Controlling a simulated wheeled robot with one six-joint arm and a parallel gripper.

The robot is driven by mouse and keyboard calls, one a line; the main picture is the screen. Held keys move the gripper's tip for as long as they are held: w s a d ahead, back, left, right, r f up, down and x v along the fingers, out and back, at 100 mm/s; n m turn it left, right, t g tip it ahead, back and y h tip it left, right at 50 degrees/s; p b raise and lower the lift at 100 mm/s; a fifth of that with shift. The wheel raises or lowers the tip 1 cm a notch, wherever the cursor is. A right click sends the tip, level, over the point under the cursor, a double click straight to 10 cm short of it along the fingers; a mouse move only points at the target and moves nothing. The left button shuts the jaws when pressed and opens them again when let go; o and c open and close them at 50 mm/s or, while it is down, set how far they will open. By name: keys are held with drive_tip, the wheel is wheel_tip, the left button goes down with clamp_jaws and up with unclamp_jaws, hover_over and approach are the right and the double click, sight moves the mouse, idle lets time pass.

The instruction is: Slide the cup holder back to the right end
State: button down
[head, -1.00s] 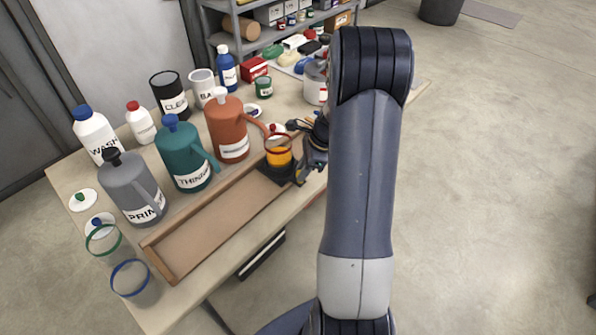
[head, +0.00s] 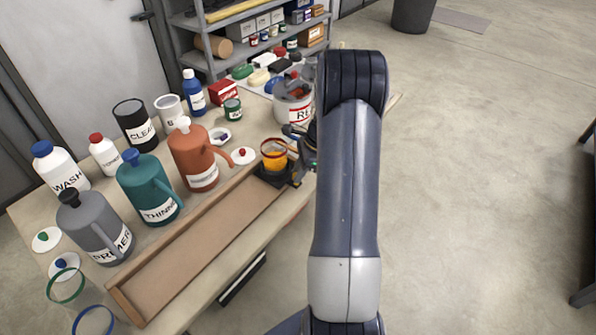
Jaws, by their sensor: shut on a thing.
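The cup holder (head: 268,177) is a low black block in the long wooden channel (head: 200,236), near the channel's far right end. A clear cup (head: 274,155) with a red rim and orange liquid stands upright in it. My gripper (head: 294,172) is at the holder's right side, shut on it. My arm hides part of the gripper and whatever lies just right of the holder, so any gap to the channel's end cannot be told.
Grey (head: 95,228), teal (head: 149,188) and terracotta (head: 196,158) jugs stand along the channel's back side. Two empty cups, green-rimmed (head: 66,287) and blue-rimmed (head: 93,320), are at the near left. The channel left of the holder is empty.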

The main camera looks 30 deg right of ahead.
drive_tip(key=shift+w+d+r, duration=0.1)
drive_tip(key=shift+d, duration=0.15)
drive_tip(key=c, duration=1.2)
unclamp_jaws()
drive_tip(key=shift+c, duration=0.2)
drive_tip(key=v, duration=1)
drive_tip(key=shift+r, duration=0.35)
